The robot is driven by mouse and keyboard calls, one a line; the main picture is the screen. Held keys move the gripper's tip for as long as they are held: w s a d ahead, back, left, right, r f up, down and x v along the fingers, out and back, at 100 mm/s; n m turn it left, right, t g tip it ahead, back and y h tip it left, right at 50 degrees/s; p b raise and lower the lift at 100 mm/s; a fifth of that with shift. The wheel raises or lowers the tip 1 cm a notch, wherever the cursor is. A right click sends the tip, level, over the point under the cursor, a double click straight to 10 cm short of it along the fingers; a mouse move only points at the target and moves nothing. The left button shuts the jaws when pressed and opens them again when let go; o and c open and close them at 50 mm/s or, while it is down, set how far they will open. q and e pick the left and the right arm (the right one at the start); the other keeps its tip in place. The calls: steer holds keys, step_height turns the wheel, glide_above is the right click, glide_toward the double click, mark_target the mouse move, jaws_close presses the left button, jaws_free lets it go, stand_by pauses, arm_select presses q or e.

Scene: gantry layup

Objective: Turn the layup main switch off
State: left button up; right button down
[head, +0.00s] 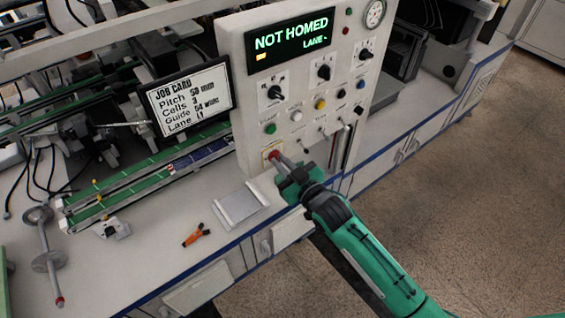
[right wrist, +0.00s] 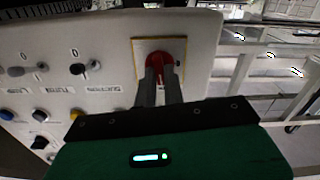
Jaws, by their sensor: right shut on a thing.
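The main switch is a red knob (head: 273,155) on a yellow-edged plate, low on the left of the upright control panel (head: 232,62). My right gripper (head: 279,160) reaches it from the front right. In the right wrist view the red knob (right wrist: 160,52) sits between the two grey fingers of my right gripper (right wrist: 159,78), which are shut on it. The fingers hide part of the knob, and I cannot tell its exact turn. The panel display (head: 290,42) reads "NOT HOMED" and "LANE". My left gripper is not in the head view.
Several other knobs and buttons sit above the switch, including a green button (head: 270,128) and a black selector (head: 275,92). A job card screen (head: 190,97) stands left of the panel. A grey tray (head: 240,206) and an orange-handled tool (head: 196,235) lie on the bench.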

steer(key=shift+s+a+f+n, duration=0.1)
steer(key=shift+f+n, duration=0.05)
steer(key=shift+n, duration=3.8)
steer(key=shift+f+n, duration=0.1)
steer(key=shift+n, duration=4.15)
steer(key=c, duration=1.5)
jaws_free()
steer(key=shift+s, duration=0.1)
